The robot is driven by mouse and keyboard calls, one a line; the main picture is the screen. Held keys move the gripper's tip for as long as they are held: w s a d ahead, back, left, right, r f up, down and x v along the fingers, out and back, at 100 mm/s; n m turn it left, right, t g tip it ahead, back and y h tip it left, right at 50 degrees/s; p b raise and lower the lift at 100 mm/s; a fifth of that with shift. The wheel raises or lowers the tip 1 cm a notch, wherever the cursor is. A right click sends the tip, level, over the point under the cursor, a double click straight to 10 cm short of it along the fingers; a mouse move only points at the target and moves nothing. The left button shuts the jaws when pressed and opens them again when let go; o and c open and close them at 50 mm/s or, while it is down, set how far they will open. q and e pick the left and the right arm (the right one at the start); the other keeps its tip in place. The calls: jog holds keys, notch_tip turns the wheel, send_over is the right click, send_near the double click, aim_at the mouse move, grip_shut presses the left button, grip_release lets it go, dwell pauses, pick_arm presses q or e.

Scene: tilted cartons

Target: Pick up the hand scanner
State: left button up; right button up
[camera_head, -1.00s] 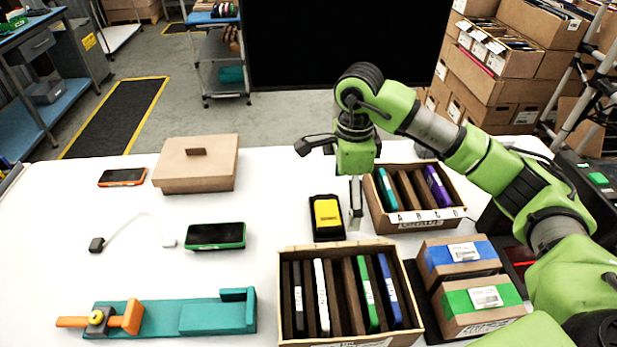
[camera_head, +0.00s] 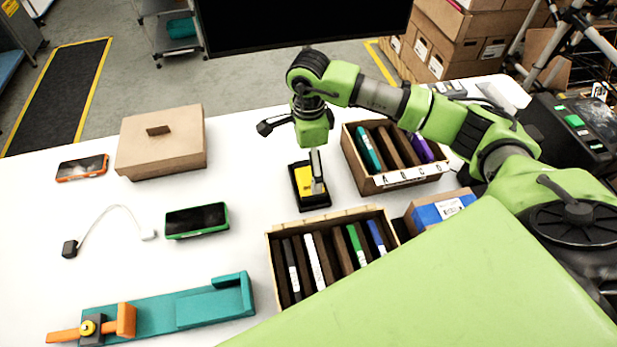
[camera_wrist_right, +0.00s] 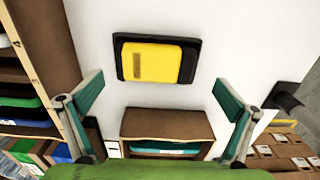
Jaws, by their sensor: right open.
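The yellow-and-black device (camera_head: 302,182), apparently the hand scanner, lies on the white table behind the carton of upright folders. In the right wrist view the yellow device (camera_wrist_right: 157,62) lies flat, its dark end to the right. My right gripper (camera_head: 317,172) is over it in the head view, hiding part of it. In the wrist view my right gripper (camera_wrist_right: 160,98) is open, its two teal-padded fingers wide apart with nothing between them. The device is above the fingertips in that picture, and no contact shows. My left gripper is out of view.
The folder carton (camera_head: 275,252) and the lettered carton (camera_head: 395,180) stand close by. A blue-banded box (camera_head: 440,210), a green-edged handheld (camera_head: 196,220), an orange-edged handheld (camera_head: 82,168), a lidded box (camera_head: 160,150) and a teal fixture (camera_head: 170,310) are also on the table. Bare table lies left of the device.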

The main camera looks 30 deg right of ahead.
aim_at(309, 177)
jog(key=shift+s+f+p, duration=0.1)
jog(key=shift+f+p, duration=0.2)
jog(key=f, duration=0.1)
jog(key=f+p, duration=0.2)
jog(key=shift+s+a+f, duration=0.15)
jog(key=shift+s+f, duration=0.05)
jog(key=shift+s, duration=0.05)
jog(key=shift+f, duration=0.55)
jog(key=shift+w, duration=0.1)
jog(key=c, duration=0.9)
